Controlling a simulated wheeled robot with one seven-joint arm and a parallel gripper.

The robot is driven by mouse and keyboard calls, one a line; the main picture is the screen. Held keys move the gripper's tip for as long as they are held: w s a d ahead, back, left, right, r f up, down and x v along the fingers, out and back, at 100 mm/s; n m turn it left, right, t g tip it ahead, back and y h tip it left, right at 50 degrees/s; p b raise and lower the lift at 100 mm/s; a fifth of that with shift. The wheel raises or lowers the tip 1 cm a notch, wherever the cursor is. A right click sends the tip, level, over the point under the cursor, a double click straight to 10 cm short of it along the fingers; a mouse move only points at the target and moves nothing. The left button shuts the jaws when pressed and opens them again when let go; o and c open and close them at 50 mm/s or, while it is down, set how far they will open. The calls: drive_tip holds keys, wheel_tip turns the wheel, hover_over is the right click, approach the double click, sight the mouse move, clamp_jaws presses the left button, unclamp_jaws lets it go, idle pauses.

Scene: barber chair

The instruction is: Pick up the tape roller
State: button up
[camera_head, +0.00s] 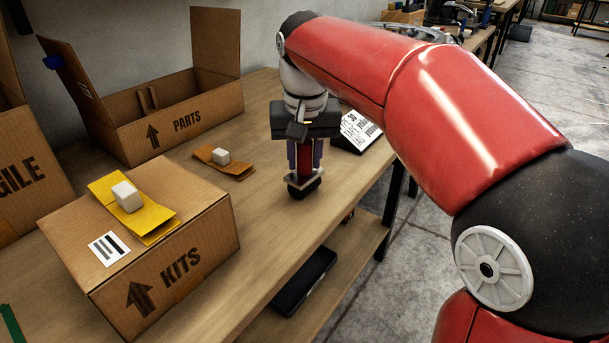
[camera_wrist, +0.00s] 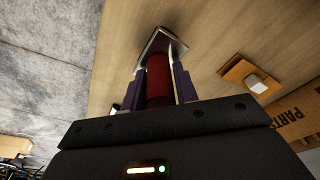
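The tape roller has a red handle (camera_head: 305,160), a pale metal plate and a dark roller (camera_head: 304,189) at its lower end. It is upright near the table's right edge; whether its bottom touches the wood I cannot tell. My gripper (camera_head: 305,157) points down over it, with purple fingers on both sides of the handle. In the wrist view, the fingers of my gripper (camera_wrist: 158,88) lie against both sides of the red handle (camera_wrist: 158,78), with no clear gap. The metal plate (camera_wrist: 160,45) shows beyond the fingertips. The handle's top is hidden by my gripper.
A KITS box (camera_head: 190,222) with a yellow envelope (camera_head: 155,217) stands front left. An open PARTS box (camera_head: 185,128) is behind. A brown envelope (camera_head: 238,168) with a white block lies left of my gripper. A dark sign (camera_head: 356,133) stands behind right. Bare wood lies in front.

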drive_tip(key=c, duration=0.5)
drive_tip(key=shift+c, duration=0.2)
